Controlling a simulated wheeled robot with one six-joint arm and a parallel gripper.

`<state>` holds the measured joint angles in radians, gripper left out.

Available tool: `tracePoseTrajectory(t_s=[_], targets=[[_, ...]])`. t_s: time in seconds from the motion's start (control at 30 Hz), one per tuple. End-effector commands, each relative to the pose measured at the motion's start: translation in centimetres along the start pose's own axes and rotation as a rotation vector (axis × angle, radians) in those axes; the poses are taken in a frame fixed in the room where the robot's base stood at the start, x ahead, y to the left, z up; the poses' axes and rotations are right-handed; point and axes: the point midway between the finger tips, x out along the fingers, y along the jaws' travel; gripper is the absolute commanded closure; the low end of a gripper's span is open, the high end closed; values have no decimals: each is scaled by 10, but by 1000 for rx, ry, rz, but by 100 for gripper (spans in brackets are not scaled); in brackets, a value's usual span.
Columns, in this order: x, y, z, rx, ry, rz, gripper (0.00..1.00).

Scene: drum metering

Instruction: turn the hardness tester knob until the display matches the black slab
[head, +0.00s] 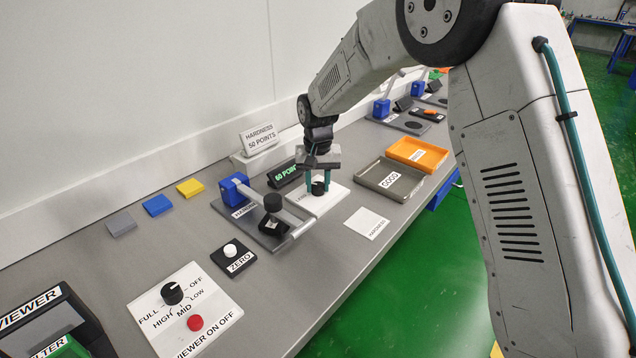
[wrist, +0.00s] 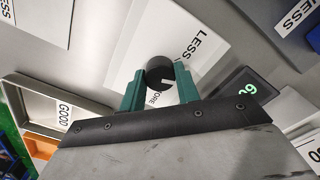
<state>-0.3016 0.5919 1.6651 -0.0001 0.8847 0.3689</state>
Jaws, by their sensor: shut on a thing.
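The black knob (head: 318,188) stands on a white plate (head: 333,196). It also shows in the wrist view (wrist: 160,72), with a pale pointer line, beside the words LESS and MORE. My gripper (head: 318,184) points down with its teal fingers on either side of the knob, shut on it; it also shows in the wrist view (wrist: 158,78). The dark display (head: 284,173) behind the plate has green text that includes POINT; its number is hard to read and its right end is covered. The black slab (head: 270,226) appears to lie on the tester's grey base, under the black cylindrical head (head: 272,202).
A white sign (head: 260,138) reads HARDNESS 50 POINTS. The blue tester block (head: 233,186) is left of the display. A grey GOOD tray (head: 372,187) and an orange tray (head: 431,151) lie right. A ZERO button (head: 231,250) and a viewer panel (head: 198,334) sit nearer.

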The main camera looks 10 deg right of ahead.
Motion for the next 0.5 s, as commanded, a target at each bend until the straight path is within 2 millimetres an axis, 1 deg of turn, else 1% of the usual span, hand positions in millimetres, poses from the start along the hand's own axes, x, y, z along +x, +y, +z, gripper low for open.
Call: tracePoseTrajectory(t_s=[0.2, 0.5], targets=[[-1, 0, 0, -133, 1, -1, 91], [-1, 0, 0, -233, 1, -1, 91]])
